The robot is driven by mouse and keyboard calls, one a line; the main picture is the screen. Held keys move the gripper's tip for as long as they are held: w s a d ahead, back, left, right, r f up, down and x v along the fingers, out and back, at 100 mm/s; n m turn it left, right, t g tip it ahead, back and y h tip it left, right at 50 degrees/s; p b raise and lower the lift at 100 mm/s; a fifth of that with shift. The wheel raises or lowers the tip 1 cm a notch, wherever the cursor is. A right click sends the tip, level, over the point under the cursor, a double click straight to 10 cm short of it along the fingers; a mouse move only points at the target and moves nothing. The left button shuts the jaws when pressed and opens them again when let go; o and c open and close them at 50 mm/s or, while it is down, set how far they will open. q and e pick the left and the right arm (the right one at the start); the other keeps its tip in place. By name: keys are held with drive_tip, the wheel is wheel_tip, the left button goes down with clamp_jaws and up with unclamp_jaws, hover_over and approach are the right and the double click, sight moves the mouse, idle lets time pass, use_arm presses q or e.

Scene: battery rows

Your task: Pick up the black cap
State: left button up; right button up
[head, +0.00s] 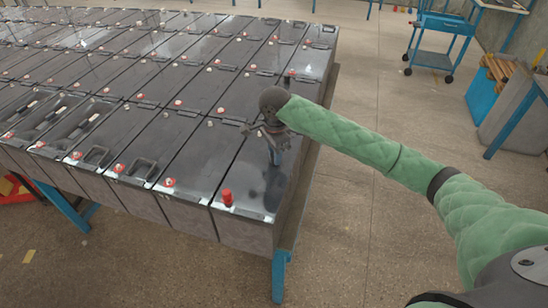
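A small dark upright piece (290,76), possibly a black cap, stands on a battery behind the gripper. A red cap (228,197) stands at the front end of the nearest battery. My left gripper is not in view.
Rows of dark batteries (150,85) with small red terminals fill the blue-legged table (279,275). A blue cart (440,40) and a bin with wooden pieces (500,75) stand at the back right. The floor right of the table is clear.

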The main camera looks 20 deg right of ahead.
drive_tip(key=shift+c, duration=1.3)
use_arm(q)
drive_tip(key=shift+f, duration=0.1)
use_arm(e)
drive_tip(key=shift+r, duration=0.15)
drive_tip(key=shift+r+b, duration=0.25)
drive_tip(key=shift+b, duration=0.05)
wheel_tip(320, 180, up, 3)
drive_tip(key=shift+r+b, duration=0.1)
drive_tip(key=shift+b, duration=0.7)
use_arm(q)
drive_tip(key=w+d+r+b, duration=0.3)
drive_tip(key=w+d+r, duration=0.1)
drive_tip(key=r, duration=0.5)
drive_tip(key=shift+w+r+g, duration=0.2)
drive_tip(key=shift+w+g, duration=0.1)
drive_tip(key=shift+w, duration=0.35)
use_arm(e)
drive_tip(key=s+d+r, duration=0.4)
drive_tip(key=d+r, duration=0.3)
drive_tip(key=d, duration=0.3)
drive_tip(key=shift+s+d, duration=0.3)
drive_tip(key=shift+s, duration=0.05)
